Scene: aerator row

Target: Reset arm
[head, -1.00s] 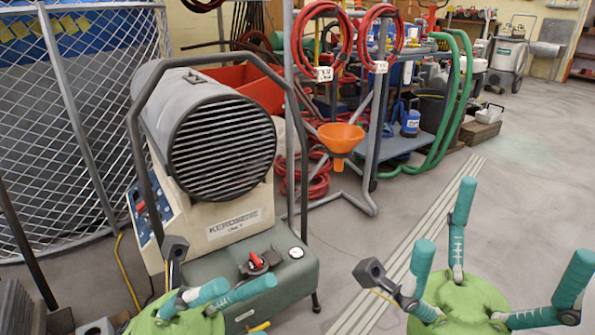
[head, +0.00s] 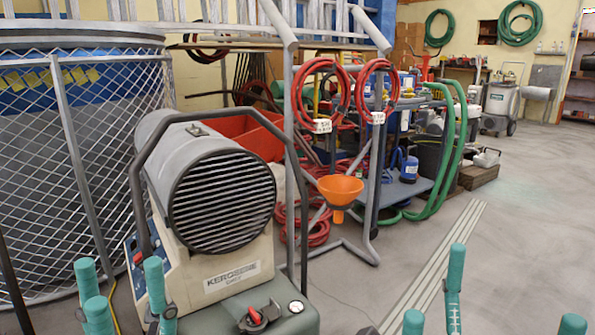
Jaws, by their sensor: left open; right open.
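My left gripper (head: 118,287) is at the bottom left, in front of the kerosene heater's left side. My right gripper (head: 482,297) is at the bottom right, over the grey floor. Its teal fingers point up, spread wide and empty. The palms of both grippers are cut off by the lower edge of the view.
The grey and cream kerosene heater (head: 215,215) stands close ahead, left of centre. A mesh cage (head: 50,180) is behind it at left. An orange funnel (head: 340,188) hangs near hose racks and a blue cart (head: 405,190). The floor at right (head: 530,210) is clear.

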